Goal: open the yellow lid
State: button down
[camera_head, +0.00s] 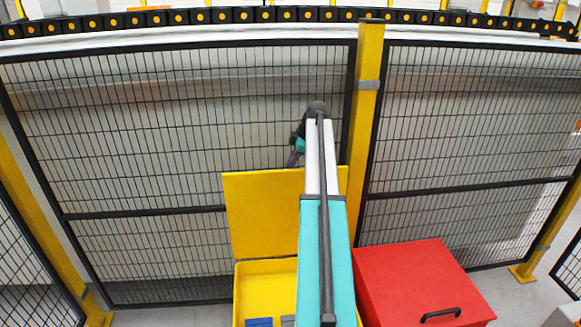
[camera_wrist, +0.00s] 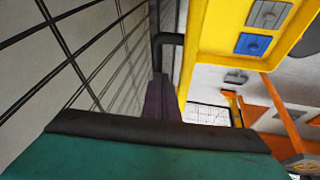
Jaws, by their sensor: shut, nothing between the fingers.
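The yellow lid (camera_head: 264,210) stands upright, raised at the back of the yellow box (camera_head: 265,272). The box is open at the top. A blue item (camera_head: 259,322) shows inside, and the wrist view shows a blue (camera_wrist: 253,44) and a grey piece (camera_wrist: 269,13) within yellow walls. My gripper (camera_head: 293,159) is at the far side of the lid, partly hidden by the lid's top edge. In the wrist view my gripper (camera_wrist: 162,82) is shut and empty, close to a black handle (camera_wrist: 172,39) beside the yellow surface. Whether they touch is unclear.
A red box (camera_head: 410,280) with a shut lid and black handle (camera_head: 440,314) stands right of the yellow box. A black mesh fence (camera_head: 150,130) runs close behind the lid, with a yellow post (camera_head: 368,100). My arm reaches over the yellow box.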

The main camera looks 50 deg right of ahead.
jog(key=shift+r, duration=0.1)
jog(key=p+v, duration=0.3)
jog(key=v, duration=0.7)
jog(key=shift+w+d, duration=0.3)
jog(key=shift+d, duration=0.05)
